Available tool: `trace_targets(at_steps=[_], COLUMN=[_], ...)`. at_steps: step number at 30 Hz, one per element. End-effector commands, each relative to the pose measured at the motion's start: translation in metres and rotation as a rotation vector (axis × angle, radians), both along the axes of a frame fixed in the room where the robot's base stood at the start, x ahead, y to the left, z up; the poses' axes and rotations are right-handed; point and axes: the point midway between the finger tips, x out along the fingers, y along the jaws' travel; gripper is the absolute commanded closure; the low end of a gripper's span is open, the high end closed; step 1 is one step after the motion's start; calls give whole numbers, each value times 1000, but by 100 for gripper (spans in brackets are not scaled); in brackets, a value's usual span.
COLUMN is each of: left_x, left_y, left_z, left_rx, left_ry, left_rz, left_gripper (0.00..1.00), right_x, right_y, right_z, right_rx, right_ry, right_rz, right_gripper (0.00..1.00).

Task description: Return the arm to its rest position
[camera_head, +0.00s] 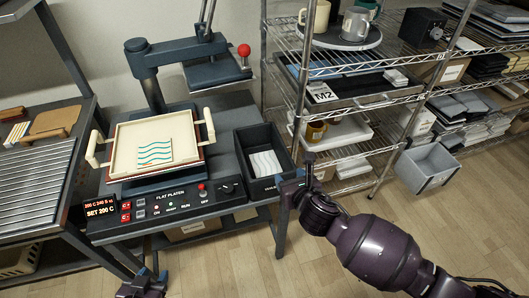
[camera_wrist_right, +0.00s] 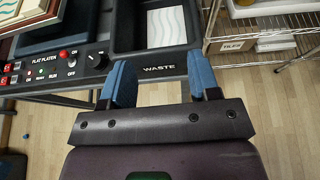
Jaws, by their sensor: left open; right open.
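My right arm comes in from the lower right in the head view, and its gripper (camera_head: 290,188) is just in front of the waste bin's right front corner. In the right wrist view the right gripper (camera_wrist_right: 160,80) has its two blue fingers apart with nothing between them, in front of the waste bin (camera_wrist_right: 181,45). My left gripper (camera_head: 142,284) shows only in part at the bottom edge of the head view, below the press table; its fingers are hard to make out there.
The waste bin (camera_head: 246,140) holds a wavy sheet. A wire rack (camera_head: 290,60) stands right of the bin. A grey bin (camera_head: 425,170) stands right; open floor lies in front.

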Motion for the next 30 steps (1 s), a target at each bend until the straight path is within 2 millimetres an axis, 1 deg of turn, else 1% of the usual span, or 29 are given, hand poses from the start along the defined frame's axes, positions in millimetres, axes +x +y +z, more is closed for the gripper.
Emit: trace_targets(at_steps=[8,11,13,17,20,23,27,30], left_x=[4,4,4,4,3,2,0,-2], left_y=[-1,-1,-1,-1,-1,-1,0,0], left_z=[3,3,3,3,3,2,1,0], left_rx=[-1,-1,-1,-1,-1,-1,-1,0], left_ry=[-8,-9,-9,-9,-8,-6,-1,1], left_rz=[-1,-2,-2,-2,-1,-1,0,1], left_gripper=[57,57,57,57,57,57,57,57], right_x=[0,0,0,-2,0,5,6,2], right_y=[0,1,2,8,11,13,11,5], right_z=[0,0,1,4,13,27,41,45], right_rx=[19,91,181,415,614,828,1146,1382], right_ry=[7,30,60,144,213,281,400,495], right_rz=[-8,-35,-64,-127,-181,-237,-334,-415], right_gripper=[44,44,44,44,44,44,44,44])
